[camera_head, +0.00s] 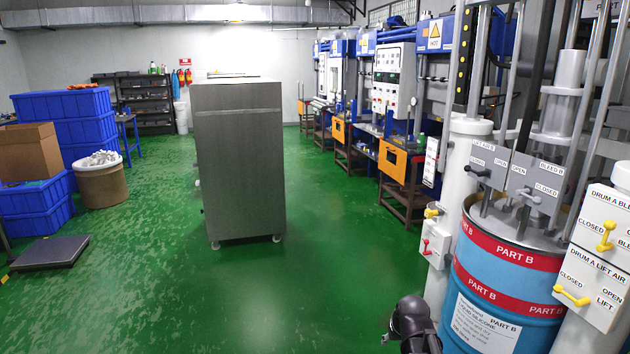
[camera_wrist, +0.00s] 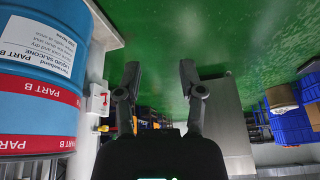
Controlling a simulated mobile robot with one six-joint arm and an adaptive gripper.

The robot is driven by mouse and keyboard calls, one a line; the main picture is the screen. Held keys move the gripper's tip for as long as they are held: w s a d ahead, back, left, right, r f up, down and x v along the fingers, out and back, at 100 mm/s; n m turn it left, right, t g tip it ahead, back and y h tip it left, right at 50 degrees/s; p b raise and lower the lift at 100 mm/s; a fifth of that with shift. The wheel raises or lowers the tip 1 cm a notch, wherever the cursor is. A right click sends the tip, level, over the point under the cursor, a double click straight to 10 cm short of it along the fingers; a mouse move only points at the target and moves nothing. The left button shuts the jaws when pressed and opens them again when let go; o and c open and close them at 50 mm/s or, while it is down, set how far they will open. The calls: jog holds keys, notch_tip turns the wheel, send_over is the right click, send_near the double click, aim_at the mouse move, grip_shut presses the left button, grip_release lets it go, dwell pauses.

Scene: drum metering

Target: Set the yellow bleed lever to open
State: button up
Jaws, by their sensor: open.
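A yellow lever (camera_head: 605,238) is on the white panel marked DRUM A BLE..., at the right edge of the head view. Its handle points up, with CLOSED printed to its left; the rest of the label is cut off. A second yellow lever (camera_head: 572,295) is on the DRUM A LIFT AIR panel below, near CLOSED. Another yellow lever (camera_head: 432,213) is on the white column left of the drum. My gripper (camera_wrist: 160,80) is open and empty in the wrist view, apart from all levers. A dark part of my arm shows at the head view's bottom.
The blue PART B drum (camera_head: 500,275) stands between the white columns. A red lever (camera_head: 426,246) is on the left column and also shows in the wrist view (camera_wrist: 104,98). A grey cabinet (camera_head: 238,160) stands on the green floor. Floor left of the drum is clear.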

jog(key=s+a+g, duration=0.4)
jog(key=s, duration=0.7)
jog(key=shift+s+f+h, duration=0.25)
jog(key=shift+f+h, duration=0.05)
jog(key=shift+f, duration=0.05)
